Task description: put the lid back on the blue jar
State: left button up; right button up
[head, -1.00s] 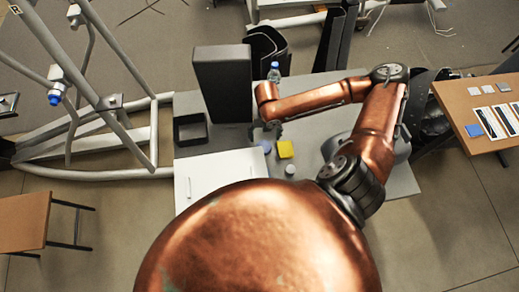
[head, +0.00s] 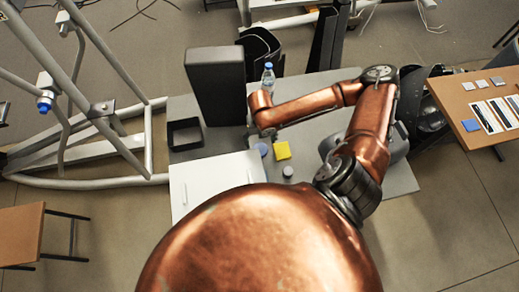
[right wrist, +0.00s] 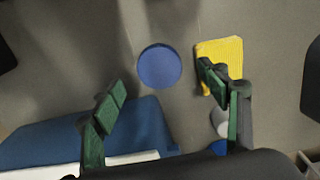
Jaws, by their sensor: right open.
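A round blue disc-like thing (head: 262,149) lies on the grey table; from above I cannot tell whether it is the jar or its lid. In the right wrist view the blue disc (right wrist: 158,66) is ahead of my right gripper (right wrist: 172,97), roughly between its lines of reach. The green-padded fingers are open and empty. In the head view the right gripper (head: 268,133) is small and mostly hidden under its copper arm, just beyond the disc. A small grey round thing (head: 288,171) stands nearer; it is partly behind a finger in the wrist view (right wrist: 219,122). My left gripper is not in view.
A yellow block (head: 282,150) lies right beside the blue disc. A white panel (head: 210,182), a black open box (head: 186,134) and a tall dark block (head: 215,85) stand left. A blue-capped bottle (head: 268,78) is behind. The table's right front is clear.

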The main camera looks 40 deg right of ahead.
aim_at(260, 147)
jog(key=f, duration=0.3)
jog(key=f+b, duration=0.1)
jog(key=f, duration=0.1)
jog(key=shift+s+a+f, duration=0.15)
jog(key=shift+a+f, duration=0.05)
jog(key=shift+a, duration=0.05)
jog(key=shift+r, duration=0.1)
jog(key=shift+c, duration=0.3)
jog(key=c, duration=1)
jog(key=shift+r, duration=0.1)
notch_tip(260, 147, up, 18)
jog(key=p, duration=0.3)
